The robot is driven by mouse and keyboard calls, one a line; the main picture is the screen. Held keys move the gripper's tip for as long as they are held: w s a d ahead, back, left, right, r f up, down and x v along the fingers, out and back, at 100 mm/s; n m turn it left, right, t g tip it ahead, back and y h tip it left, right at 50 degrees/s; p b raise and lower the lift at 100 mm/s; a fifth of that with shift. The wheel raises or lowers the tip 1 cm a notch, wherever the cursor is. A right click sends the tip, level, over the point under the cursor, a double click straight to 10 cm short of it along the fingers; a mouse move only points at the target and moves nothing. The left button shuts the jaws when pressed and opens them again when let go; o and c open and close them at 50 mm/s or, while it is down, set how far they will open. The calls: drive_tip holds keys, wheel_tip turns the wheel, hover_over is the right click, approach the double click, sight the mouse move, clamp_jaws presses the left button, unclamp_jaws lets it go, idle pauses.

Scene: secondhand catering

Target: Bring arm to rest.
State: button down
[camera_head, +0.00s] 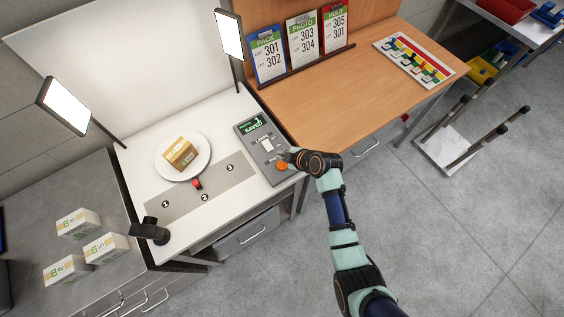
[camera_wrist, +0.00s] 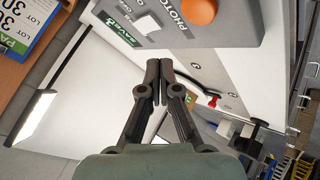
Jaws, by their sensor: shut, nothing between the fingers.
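My gripper (camera_wrist: 158,68) is shut and empty in the wrist view, with its fingertips together. In the head view my arm reaches in from the lower right, and its end is beside the grey control panel (camera_head: 248,150), near its orange button (camera_head: 282,166). The fingers are small and hard to make out there. The panel also shows in the wrist view (camera_wrist: 225,22), with the orange button (camera_wrist: 199,10) at the top. Its green display reads "SAVED" in the head view.
A brown box (camera_head: 180,153) sits on a white round plate (camera_head: 203,163) on the white table. Two lit lamps (camera_head: 229,35) (camera_head: 63,106) stand around it. Several white boxes (camera_head: 107,248) lie on the grey counter at left. A wooden desk (camera_head: 330,95) holds lot cards.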

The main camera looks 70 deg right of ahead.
idle(0.8)
drive_tip(key=w+a+r+t+y+p, duration=0.1)
drive_tip(key=w+a+r+p, duration=0.2)
drive_tip(key=w+a+r, duration=0.45)
drive_tip(key=w+a+r+t+y+p, duration=0.15)
drive_tip(key=w+a+r, duration=0.25)
drive_tip(key=a+r, duration=0.6)
drive_tip(key=s+a+r+m+t+p, duration=0.1)
drive_tip(key=a+r+m+p, duration=0.1)
drive_tip(key=a+r, duration=0.8)
drive_tip(key=s+a+r+m+t+y+p, duration=0.1)
drive_tip(key=s+a+r+m+p, duration=0.1)
drive_tip(key=a+r, duration=0.8)
drive_tip(key=a+p, duration=0.1)
drive_tip(key=a, duration=0.2)
drive_tip(key=shift+s+a+r, duration=0.3)
drive_tip(key=shift+r, duration=0.1)
